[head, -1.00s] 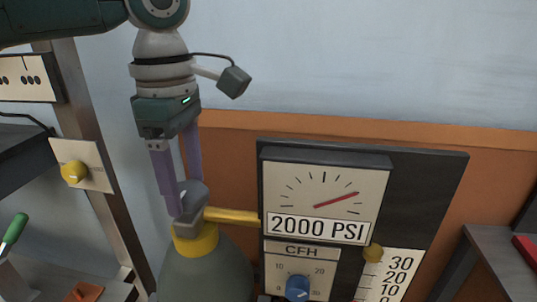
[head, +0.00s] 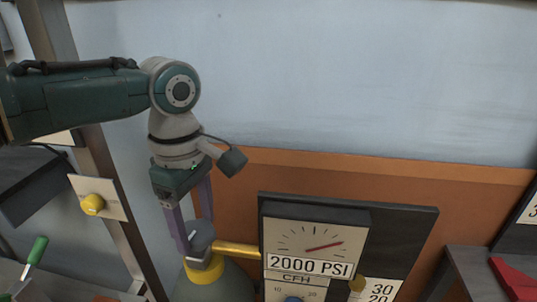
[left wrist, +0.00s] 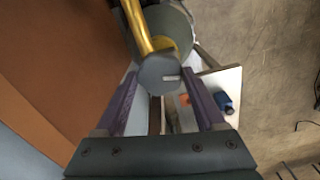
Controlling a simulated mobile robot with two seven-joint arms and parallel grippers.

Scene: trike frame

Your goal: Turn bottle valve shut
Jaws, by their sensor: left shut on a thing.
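The grey valve knob (head: 202,234) sits on top of the bottle (head: 222,284), above its yellow collar (head: 204,270). A yellow pipe (head: 238,250) runs from the valve to the gauge panel. My left gripper (head: 196,236) points down with its purple fingers on either side of the knob, shut on it. In the left wrist view the knob (left wrist: 158,74) shows as a faceted grey cap with a pale mark between the fingers. The gauge (head: 312,240) has a red needle pointing right and slightly up, above a 2000 PSI label. My right gripper is not in view.
A dark panel (head: 408,235) backs the gauge and the scale (head: 378,290). A metal post with a yellow-knobbed plate (head: 113,198) stands at left. A green-handled tool (head: 37,250) is at lower left, and a red object (head: 512,278) lies at right.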

